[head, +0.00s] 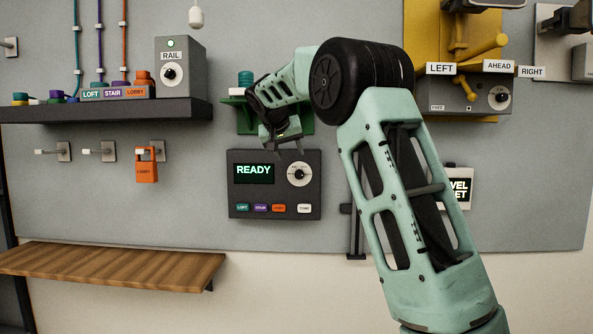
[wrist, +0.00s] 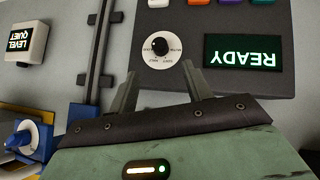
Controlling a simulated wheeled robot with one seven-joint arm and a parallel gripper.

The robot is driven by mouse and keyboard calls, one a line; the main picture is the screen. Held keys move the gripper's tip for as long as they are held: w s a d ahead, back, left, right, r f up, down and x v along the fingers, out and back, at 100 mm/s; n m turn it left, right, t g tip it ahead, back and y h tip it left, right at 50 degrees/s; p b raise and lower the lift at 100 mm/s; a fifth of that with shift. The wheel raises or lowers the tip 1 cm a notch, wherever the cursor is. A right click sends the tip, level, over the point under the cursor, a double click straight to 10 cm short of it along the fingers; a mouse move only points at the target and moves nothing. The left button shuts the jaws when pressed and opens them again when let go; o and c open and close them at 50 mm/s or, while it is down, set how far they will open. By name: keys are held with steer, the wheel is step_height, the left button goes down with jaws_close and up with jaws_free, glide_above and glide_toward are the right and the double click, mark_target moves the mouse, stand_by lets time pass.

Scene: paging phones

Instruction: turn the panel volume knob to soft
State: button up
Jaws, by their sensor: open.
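The dark grey wall panel (head: 275,205) has a lit READY screen (head: 254,173) and, to its right, a volume knob (head: 299,174) on a white dial. The wrist view, upside down, shows the same black knob (wrist: 160,47) on its round dial and the READY screen (wrist: 253,57). My gripper (head: 289,152) is at the panel's top edge, just above the knob. In the wrist view my gripper (wrist: 159,72) is open and empty, its fingers apart on either side of the dial's near edge. The knob's exact pointer setting is too small to read.
Coloured buttons (head: 278,208) line the panel's lower edge. A LEVEL QUIET sign (wrist: 27,42) is beside the panel, partly behind my arm in the head view. A green shelf (head: 238,116) is above. An orange LOBBY handset (head: 147,170) hangs left. A wooden shelf (head: 110,262) is lower left.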

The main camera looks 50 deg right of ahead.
mark_target(298, 173)
steer(key=p+x, duration=0.2)
steer(key=x, duration=0.8)
steer(key=shift+d+f, duration=0.15)
steer(key=shift+f, duration=0.05)
steer(key=c, duration=1)
